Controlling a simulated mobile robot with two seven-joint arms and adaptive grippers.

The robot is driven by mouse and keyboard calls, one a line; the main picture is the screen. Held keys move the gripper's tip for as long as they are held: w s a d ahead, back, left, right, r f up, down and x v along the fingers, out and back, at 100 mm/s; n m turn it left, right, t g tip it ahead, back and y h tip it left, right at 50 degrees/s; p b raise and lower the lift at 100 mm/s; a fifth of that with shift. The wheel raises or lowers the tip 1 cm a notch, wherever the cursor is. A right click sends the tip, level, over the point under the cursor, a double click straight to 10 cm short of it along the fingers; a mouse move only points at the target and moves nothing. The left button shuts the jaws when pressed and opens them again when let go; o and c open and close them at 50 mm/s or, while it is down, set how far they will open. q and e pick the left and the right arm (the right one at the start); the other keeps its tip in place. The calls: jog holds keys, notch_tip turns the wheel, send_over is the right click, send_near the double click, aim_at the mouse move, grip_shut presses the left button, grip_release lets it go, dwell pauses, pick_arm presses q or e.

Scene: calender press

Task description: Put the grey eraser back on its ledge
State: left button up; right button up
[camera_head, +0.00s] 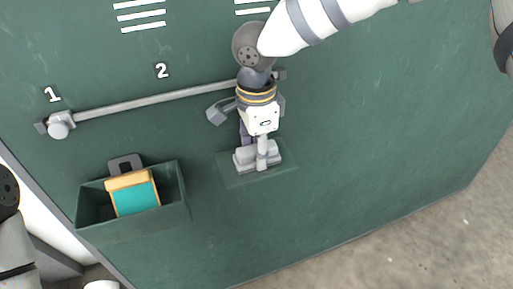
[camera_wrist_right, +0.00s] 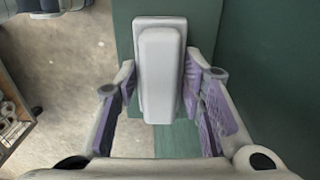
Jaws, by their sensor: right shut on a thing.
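The grey eraser (camera_head: 243,160) is a pale block with a raised handle; it also shows in the right wrist view (camera_wrist_right: 160,75). My right gripper (camera_head: 258,142) is shut on its handle, with the purple finger pads on either side in the right wrist view (camera_wrist_right: 158,85). The eraser is over the small green ledge (camera_head: 286,173) on the front of the green panel. I cannot tell whether its underside touches the ledge. My left gripper is not in view; only part of my left arm shows at the left edge.
A grey rail (camera_head: 160,101) with a knob (camera_head: 60,124) at its left end runs along the green panel (camera_head: 380,150), below labels 1 and 2. A green bin (camera_head: 130,227) at left holds an orange-and-teal item (camera_head: 135,195). The panel right of the ledge is clear.

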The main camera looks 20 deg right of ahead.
aim_at(256, 147)
jog(key=o, duration=1)
jog(key=shift+f, duration=0.1)
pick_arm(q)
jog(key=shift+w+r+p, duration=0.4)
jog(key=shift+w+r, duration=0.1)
pick_arm(e)
notch_tip(256, 147, up, 12)
